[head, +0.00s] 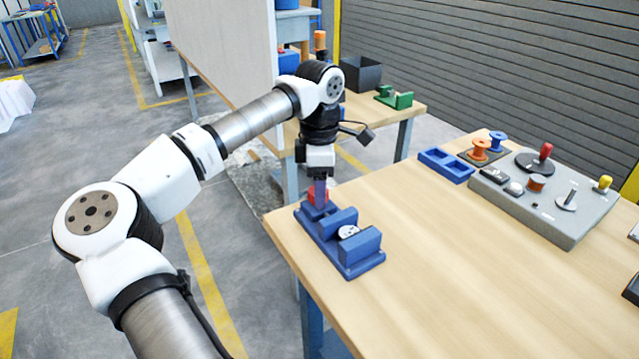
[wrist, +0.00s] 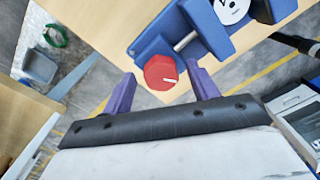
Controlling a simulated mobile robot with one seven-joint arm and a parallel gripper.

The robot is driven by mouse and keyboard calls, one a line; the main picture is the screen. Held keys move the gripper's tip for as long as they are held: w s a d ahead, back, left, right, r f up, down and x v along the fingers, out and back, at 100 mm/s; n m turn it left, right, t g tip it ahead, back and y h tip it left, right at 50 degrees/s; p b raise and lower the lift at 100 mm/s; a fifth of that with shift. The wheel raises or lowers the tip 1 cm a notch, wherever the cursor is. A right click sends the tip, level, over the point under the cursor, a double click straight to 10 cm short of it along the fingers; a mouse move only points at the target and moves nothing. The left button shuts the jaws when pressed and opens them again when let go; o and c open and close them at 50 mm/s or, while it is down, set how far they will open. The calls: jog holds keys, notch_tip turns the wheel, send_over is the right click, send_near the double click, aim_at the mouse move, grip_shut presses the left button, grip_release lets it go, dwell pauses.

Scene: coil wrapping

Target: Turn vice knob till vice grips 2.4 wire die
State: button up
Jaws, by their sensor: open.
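The blue vice (head: 338,240) stands at the near left corner of the wooden table. Its red knob (wrist: 160,72) has a white mark and sits on a metal screw. In the wrist view the white die (wrist: 231,9) shows between the vice jaws; it also shows in the head view (head: 348,232). Whether both jaws touch the die cannot be told. My gripper (wrist: 161,82) is open, with its purple fingers on either side of the knob. In the head view my gripper points down over the knob and partly hides it.
A grey panel (head: 545,205) with knobs and a spool stands at the table's right. A blue tray (head: 446,166) and orange and blue spools are beside it. The middle of the wooden table (head: 440,265) is clear. A second table behind holds a green vice (head: 394,98) and dark bin (head: 360,74).

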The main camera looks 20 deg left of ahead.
notch_tip(320, 180, up, 14)
jog(key=shift+w+b, duration=0.15)
jog(key=shift+b, duration=0.3)
jog(key=shift+f, duration=0.1)
